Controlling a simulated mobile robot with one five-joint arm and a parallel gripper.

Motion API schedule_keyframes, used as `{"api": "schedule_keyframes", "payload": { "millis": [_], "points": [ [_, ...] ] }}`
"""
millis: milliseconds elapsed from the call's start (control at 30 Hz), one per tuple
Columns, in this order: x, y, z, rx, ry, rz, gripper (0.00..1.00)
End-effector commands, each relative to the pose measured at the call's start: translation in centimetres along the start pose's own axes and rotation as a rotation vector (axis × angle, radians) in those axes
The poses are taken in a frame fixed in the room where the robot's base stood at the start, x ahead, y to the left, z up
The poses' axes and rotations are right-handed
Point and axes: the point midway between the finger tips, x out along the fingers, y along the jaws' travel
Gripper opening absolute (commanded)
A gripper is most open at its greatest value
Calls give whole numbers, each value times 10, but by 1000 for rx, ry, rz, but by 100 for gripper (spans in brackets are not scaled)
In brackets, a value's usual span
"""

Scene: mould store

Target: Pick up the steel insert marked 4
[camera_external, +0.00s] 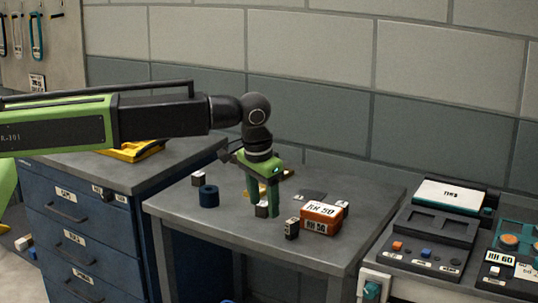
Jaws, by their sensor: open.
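My gripper (268,208) is green, points down and is open, low over the grey table. A small steel block (262,210) with a pale top stands right at its fingertips; I cannot tell whether it lies between the fingers or behind them. Other small blocks stand on the table: one (197,179) at the back left, one dark block with a pale label (292,229) to the right of my gripper, and one (343,207) partly hidden behind the orange box. The marks are too small to read, so I cannot tell which insert is marked 4.
An orange box (321,219) labelled "RH 50" stands to the right. The grey table (175,213) is bare at its front left. A blue drawer cabinet (100,215) stands left, and a dark console (431,235) stands right.

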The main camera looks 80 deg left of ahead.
Motion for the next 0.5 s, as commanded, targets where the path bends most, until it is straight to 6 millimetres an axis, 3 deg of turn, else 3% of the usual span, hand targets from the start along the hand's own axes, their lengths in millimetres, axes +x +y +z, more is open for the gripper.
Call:
{"api": "schedule_keyframes", "payload": {
  "millis": [33, 100, 200, 333, 500],
  "points": [
    [-28, 18, -51, -69, 33, -12, 55],
    [-42, 34, -96, -175, 81, -25, 55],
    [-58, 51, -144, -295, 138, -33, 55],
    [-66, 63, -177, -386, 182, -33, 55],
    [-65, 65, -182, -414, 194, -32, 55]
  ]
}}
